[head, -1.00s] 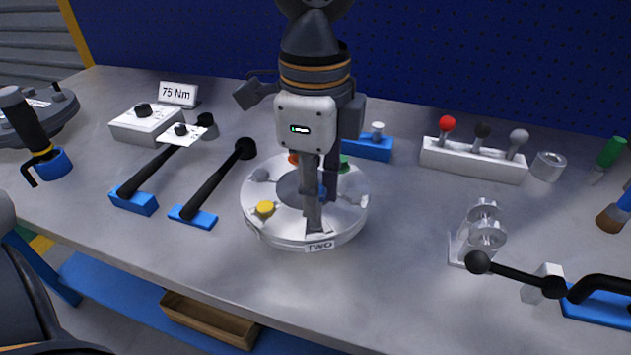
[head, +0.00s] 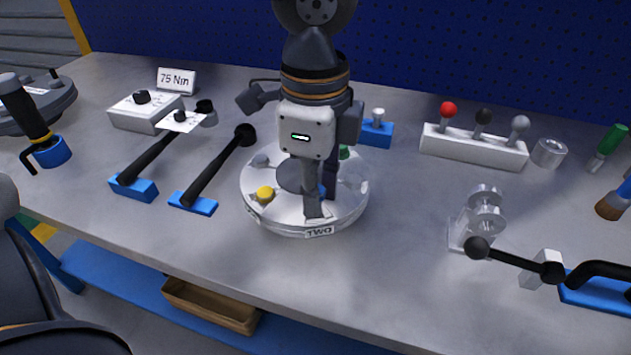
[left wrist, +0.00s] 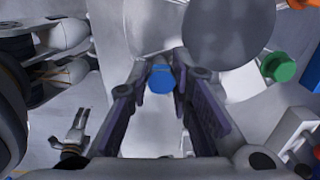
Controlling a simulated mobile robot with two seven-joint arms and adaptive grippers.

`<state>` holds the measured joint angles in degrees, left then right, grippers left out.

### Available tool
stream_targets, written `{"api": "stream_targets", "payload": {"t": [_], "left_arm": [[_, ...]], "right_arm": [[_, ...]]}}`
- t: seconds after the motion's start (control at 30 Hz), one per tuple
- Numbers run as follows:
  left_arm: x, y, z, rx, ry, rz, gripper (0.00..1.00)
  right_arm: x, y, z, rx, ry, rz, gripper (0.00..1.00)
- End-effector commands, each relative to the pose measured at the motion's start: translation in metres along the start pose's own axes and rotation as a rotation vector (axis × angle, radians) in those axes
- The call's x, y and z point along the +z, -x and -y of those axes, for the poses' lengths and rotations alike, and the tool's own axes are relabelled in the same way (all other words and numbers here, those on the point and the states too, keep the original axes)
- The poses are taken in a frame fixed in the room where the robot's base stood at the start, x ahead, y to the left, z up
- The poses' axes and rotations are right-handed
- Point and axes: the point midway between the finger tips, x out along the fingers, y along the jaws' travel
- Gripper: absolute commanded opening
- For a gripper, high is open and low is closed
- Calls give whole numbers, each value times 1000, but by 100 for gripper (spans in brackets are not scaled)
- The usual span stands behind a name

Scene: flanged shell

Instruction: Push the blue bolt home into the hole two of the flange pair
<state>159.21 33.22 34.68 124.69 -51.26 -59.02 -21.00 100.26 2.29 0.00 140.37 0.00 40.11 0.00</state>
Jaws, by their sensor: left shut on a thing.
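The blue bolt (head: 322,191) is at the near side of the round silver flange pair (head: 350,207), close to the label TWO (head: 319,231). My left gripper (head: 320,196) comes down from above and is shut on the blue bolt. In the left wrist view the blue head (left wrist: 161,80) sits between the fingertips (left wrist: 161,68). The fingers hide hole two and the bolt's shank, so I cannot tell how deep it sits. My right gripper is not in view.
Black-handled tools (head: 218,172) lie left. A clear-disc stand (head: 484,215) is right. The bench front is clear.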

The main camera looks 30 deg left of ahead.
Motion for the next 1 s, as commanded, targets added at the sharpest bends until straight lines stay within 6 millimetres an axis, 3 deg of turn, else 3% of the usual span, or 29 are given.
{"api": "stream_targets", "payload": {"t": [0.47, 0.5, 0.6, 0.87, 1.0], "left_arm": [[0, -12, 0, 1, -1, 1, 0], [0, -12, 0, 0, -1, 0, 26], [0, -12, 0, 0, -1, 0, 43], [0, -12, 0, 0, -1, 0, 43], [0, 6, 2, -7, 1, -2, 43]], "right_arm": [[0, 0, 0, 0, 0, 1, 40], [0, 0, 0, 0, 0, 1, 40], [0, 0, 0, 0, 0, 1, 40], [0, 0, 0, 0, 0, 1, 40], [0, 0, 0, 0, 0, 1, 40]]}}
